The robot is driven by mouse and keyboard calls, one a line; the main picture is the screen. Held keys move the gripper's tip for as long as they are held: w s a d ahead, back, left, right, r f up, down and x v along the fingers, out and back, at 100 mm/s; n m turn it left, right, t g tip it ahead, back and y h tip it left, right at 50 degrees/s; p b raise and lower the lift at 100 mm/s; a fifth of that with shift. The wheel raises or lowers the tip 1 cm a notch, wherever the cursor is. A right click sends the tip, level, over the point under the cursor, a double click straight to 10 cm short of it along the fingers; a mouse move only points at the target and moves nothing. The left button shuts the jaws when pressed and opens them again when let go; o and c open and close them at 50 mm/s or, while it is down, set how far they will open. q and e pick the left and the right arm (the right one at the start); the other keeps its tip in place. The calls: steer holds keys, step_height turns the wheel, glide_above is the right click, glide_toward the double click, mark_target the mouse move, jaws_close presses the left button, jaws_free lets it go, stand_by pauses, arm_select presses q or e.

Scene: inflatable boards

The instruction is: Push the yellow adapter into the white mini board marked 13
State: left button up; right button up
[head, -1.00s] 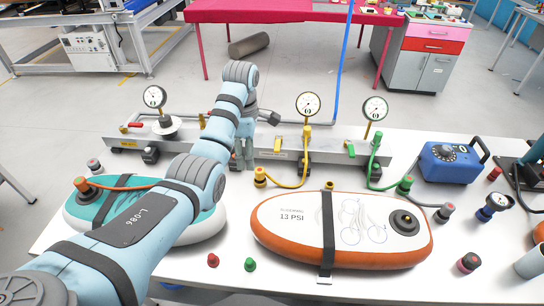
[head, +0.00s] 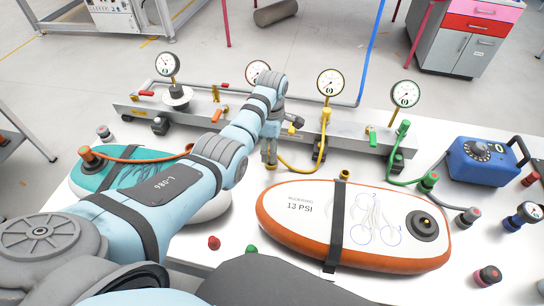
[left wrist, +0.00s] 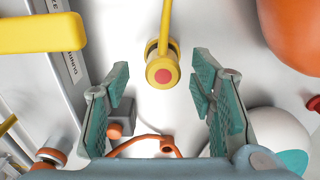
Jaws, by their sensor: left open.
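The white mini board (head: 300,225) marked 13 PSI lies on the table, with an orange side, a black strap and a round black valve (head: 426,225) at its right end. Its orange side also shows in the left wrist view (left wrist: 295,30). The yellow adapter (left wrist: 162,68) is on the end of a yellow hose, its red-centred face towards the camera. It lies between the fingertips in the picture; contact is not seen. In the head view it is hidden behind my left gripper (head: 270,160), which is open. My right gripper is not in view.
A metal manifold rail (head: 220,120) with gauges crosses the table behind. A teal-and-white board (head: 115,165) lies left under my arm. A green hose adapter (head: 428,181) and blue pump (head: 485,162) are at right. Red (head: 214,243) and green (head: 251,249) caps lie in front.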

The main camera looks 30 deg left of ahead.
arm_select(q)
step_height(320, 180, down, 2)
steer(key=shift+s+f+b, duration=0.15)
steer(key=shift+f+b, duration=0.05)
steer(key=shift+b, duration=0.2)
steer(key=shift+r, duration=0.1)
jaws_close()
